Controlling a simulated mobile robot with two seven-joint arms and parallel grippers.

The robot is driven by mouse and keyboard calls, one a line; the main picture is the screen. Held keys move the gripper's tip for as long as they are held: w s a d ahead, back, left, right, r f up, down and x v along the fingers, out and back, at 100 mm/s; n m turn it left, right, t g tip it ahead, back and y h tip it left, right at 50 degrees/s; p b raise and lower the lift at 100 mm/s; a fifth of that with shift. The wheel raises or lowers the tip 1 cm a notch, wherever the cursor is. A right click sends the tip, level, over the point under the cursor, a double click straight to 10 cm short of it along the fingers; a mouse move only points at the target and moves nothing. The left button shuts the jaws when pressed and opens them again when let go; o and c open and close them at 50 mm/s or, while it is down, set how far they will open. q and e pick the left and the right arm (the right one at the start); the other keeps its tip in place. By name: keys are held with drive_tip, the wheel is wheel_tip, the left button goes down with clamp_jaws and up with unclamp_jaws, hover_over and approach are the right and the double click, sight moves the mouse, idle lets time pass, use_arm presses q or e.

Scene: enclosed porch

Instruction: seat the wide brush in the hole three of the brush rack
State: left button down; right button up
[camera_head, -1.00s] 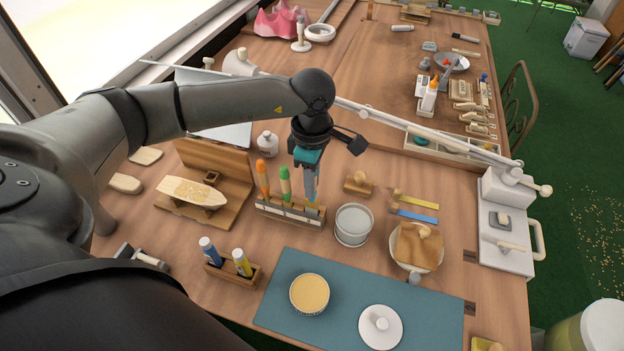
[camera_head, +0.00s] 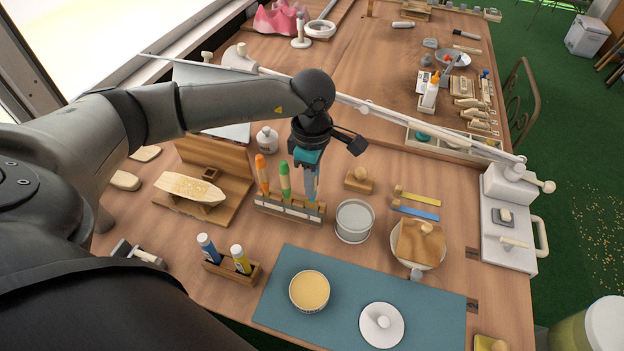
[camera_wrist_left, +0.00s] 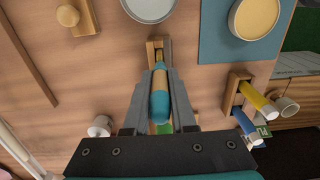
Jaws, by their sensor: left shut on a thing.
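My left gripper (camera_head: 312,192) points down over the right end of the wooden brush rack (camera_head: 275,208). The brush's far end meets the rack's end, which also shows there (camera_wrist_left: 151,50). The fingers hide part of the brush, and I cannot tell how deep it sits in the hole. An orange-handled brush (camera_head: 262,174) and a green-handled brush (camera_head: 284,181) stand upright in the rack to the left. My right gripper is not in view.
A round grey-white pot (camera_head: 354,220) stands close to the rack's right. A wooden holder (camera_head: 229,273) with blue and yellow tubes is in front. A teal mat (camera_head: 275,310) carries a yellow-filled bowl (camera_head: 309,292) and a white lid (camera_head: 382,325). A wooden-knobbed block (camera_head: 358,181) lies behind the pot.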

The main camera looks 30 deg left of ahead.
use_arm(q)
drive_tip(key=shift+f+b, duration=0.55)
drive_tip(key=shift+f, duration=0.15)
unclamp_jaws()
drive_tip(key=shift+r, duration=0.1)
idle(0.6)
idle(0.4)
drive_tip(key=shift+r+p, duration=2.55)
drive_tip(key=shift+r, duration=1)
wheel_tip(320, 180, up, 15)
drive_tip(key=shift+r+p, duration=0.1)
drive_tip(key=shift+p, duration=0.3)
